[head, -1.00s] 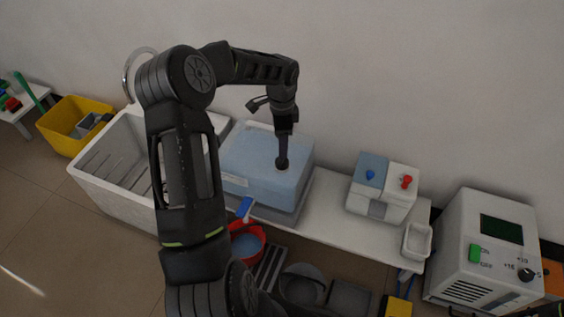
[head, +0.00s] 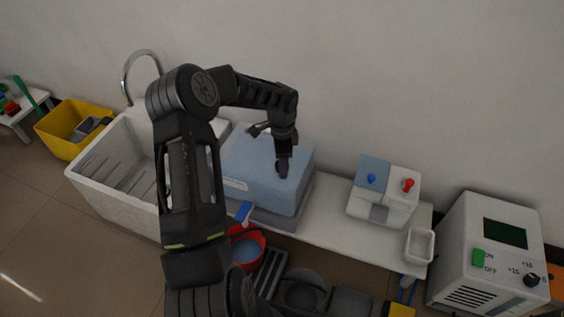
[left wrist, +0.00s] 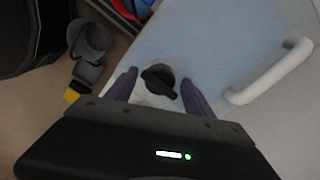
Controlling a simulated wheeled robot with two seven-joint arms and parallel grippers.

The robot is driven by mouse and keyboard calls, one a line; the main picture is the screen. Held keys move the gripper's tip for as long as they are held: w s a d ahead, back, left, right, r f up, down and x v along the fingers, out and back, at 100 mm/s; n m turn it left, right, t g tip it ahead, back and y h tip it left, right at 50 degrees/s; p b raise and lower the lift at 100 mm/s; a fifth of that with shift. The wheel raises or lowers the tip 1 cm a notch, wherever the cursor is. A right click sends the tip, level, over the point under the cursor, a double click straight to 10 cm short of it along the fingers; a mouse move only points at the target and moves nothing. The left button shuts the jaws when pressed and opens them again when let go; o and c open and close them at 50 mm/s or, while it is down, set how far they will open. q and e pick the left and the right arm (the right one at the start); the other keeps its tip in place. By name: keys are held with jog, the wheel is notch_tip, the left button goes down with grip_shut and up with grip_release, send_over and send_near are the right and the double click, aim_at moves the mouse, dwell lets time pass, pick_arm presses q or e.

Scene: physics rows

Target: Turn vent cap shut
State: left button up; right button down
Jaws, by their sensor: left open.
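The vent cap (left wrist: 158,82) is a small black knob with a raised bar across it. It sits in a pale round fitting on top of the light blue container (head: 250,165). In the left wrist view the bar slants slightly. My left gripper (head: 283,172) points down over the container's top and hides the cap in the head view. In the left wrist view my left gripper (left wrist: 158,77) is open, one purple finger on each side of the cap, with gaps visible. I cannot tell how deep the fingertips reach. My right gripper is in neither view.
A white handle (left wrist: 270,75) rises near the cap. A white sink (head: 110,190) stands left; a two-tap dispenser (head: 380,210) and a grey device (head: 480,260) stand right.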

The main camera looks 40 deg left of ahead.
pick_arm(q)
jog(key=shift+c, duration=0.2)
jog(key=c, duration=1)
jog(key=shift+n, duration=0.4)
jog(key=n, duration=0.4)
jog(key=shift+r, duration=0.1)
jog(key=n, duration=0.4)
jog(key=shift+n+p, duration=0.35)
jog(key=shift+n, duration=0.05)
jog(key=n, duration=0.4)
jog(key=shift+n+p, duration=0.6)
jog(key=shift+n, duration=1.6)
